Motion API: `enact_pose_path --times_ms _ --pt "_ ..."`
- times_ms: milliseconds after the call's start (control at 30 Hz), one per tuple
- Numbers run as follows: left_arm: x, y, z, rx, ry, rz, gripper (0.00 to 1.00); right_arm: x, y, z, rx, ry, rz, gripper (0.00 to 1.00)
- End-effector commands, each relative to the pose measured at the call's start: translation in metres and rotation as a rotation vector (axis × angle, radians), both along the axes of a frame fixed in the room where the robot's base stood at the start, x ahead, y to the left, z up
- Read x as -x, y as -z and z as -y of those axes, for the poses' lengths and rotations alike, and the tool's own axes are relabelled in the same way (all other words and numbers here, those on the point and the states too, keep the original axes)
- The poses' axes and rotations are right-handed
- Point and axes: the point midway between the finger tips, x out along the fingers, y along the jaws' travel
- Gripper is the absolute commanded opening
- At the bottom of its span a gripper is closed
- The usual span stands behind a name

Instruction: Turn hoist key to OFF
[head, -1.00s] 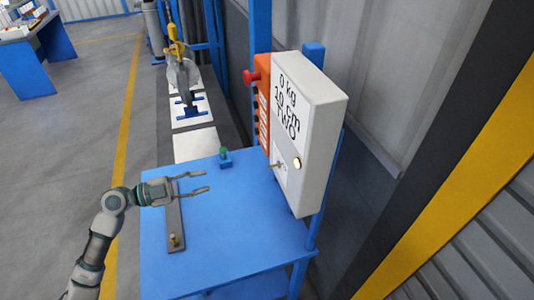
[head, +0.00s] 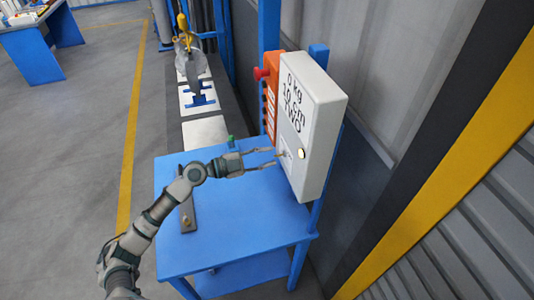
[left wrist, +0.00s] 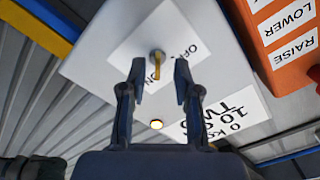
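The hoist key (left wrist: 157,62) is a small brass key on the front of the white control box (head: 318,120), beside a label with OFF and ON lettering. In the left wrist view it lies between the fingertips of my left gripper (left wrist: 157,72), with gaps on both sides. My left gripper also shows in the head view (head: 278,157), its fingers open and reaching to the box's left face. Whether the fingertips touch the key cannot be told. My right gripper is not in view.
The box stands above a blue table (head: 240,220). An orange panel with LOWER and RAISE labels (left wrist: 290,35) and a red button (head: 261,73) is beside it. A grey bar (head: 188,213) lies on the table under my arm. A round light (left wrist: 156,124) is lit on the box.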

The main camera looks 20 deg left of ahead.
Motion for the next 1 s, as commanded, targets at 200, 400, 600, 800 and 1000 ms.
enact_pose_path --times_ms 200,400,600,800,1000 --pt "-0.0033 -0.0004 0.008 -0.002 0.001 0.0 0.31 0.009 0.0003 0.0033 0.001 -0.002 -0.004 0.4" --pt "-0.0035 0.0009 0.005 -0.001 0.001 0.0 0.26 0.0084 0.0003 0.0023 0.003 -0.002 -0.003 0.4" --pt "-0.0035 0.001 0.005 -0.001 0.001 0.0 0.0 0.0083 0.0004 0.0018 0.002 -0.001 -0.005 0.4" --pt "-0.0033 0.0019 0.0045 0.0 0.0 -0.005 0.0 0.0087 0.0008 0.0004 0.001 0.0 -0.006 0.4" --pt "-0.0033 0.0032 0.0045 0.025 0.0 -0.041 0.0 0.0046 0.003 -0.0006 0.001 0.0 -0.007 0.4"
